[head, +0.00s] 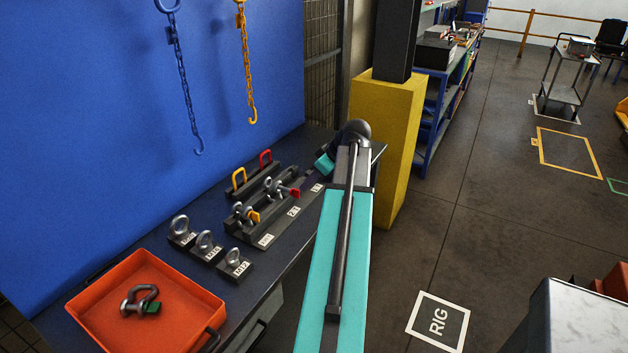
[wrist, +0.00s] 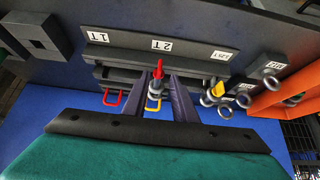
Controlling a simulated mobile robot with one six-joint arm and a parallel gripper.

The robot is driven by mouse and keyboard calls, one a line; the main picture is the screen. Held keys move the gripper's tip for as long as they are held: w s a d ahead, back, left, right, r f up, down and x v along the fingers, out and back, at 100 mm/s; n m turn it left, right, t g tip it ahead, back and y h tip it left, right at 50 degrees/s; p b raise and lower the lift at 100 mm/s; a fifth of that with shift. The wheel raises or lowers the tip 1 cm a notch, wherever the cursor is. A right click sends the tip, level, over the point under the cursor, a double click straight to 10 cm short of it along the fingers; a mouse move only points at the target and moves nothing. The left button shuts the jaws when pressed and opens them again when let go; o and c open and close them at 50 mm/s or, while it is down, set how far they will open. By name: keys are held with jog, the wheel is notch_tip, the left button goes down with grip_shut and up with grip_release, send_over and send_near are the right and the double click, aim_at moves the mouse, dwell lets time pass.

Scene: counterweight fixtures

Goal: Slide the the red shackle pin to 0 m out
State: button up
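The red shackle pin (head: 294,193) sticks out of a grey shackle (head: 275,188) on the dark rack, by the "2T" label. In the wrist view the red pin (wrist: 159,68) shows in the gap between the fingertips, with its shackle below it in the picture. My gripper (wrist: 157,82) is open, with dark fingers either side of the pin in that view. Whether a finger touches the pin I cannot tell. In the head view my gripper (head: 309,177) is just right of the pin, partly hidden by my arm.
A shackle with a yellow pin (head: 253,217) sits beside it on the rack. Red (head: 265,156) and yellow (head: 239,178) handles stand behind. Labelled eye bolts (head: 205,242) and an orange tray (head: 185,290) with a green-pinned shackle are nearer. A blue panel (head: 100,130) backs the bench.

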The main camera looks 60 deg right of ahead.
aim_at(299, 191)
jog(key=shift+b+x, duration=1.7)
jog(key=shift+x, duration=2.05)
jog(key=shift+c, duration=0.3)
grip_shut()
jog(key=shift+w, duration=2.1)
jog(key=shift+o, duration=0.7)
grip_release()
jog(key=shift+p+v, duration=1.2)
jog(key=shift+v, duration=2.3)
